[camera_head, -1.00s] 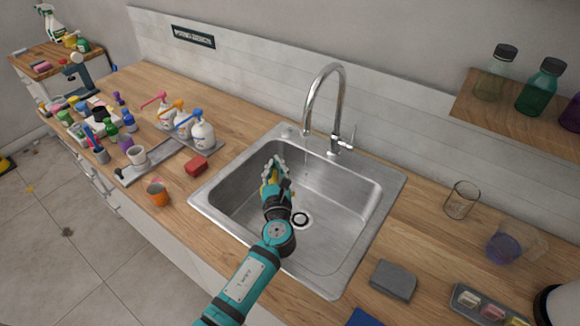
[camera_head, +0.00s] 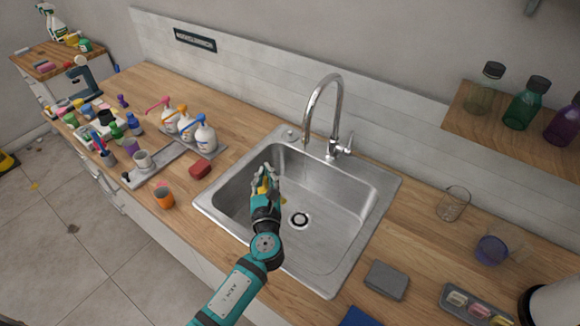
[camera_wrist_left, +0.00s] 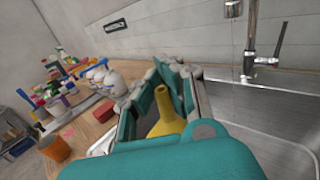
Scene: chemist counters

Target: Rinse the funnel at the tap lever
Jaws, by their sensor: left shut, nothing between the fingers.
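My left gripper (camera_head: 268,178) is over the left part of the sink basin, to the left of the faucet, with its fingers shut. The yellow funnel (camera_wrist_left: 166,120) shows among the fingers in the left wrist view, narrow spout up. Its lower part is hidden by my gripper, and I cannot tell whether the fingers touch it. The chrome tap (camera_head: 336,100) arches over the basin behind and right of the gripper. Its lever (camera_head: 346,147) is at the right of the tap's base, and it also shows in the left wrist view (camera_wrist_left: 276,50). My right gripper is out of view.
The steel sink (camera_head: 345,270) is set in the wooden counter. A red sponge (camera_head: 202,169), an orange cup (camera_head: 163,196) and wash bottles (camera_head: 205,136) stand left of it. A glass beaker (camera_head: 453,204) and a grey block (camera_head: 386,280) are at the right. The basin is empty around the drain.

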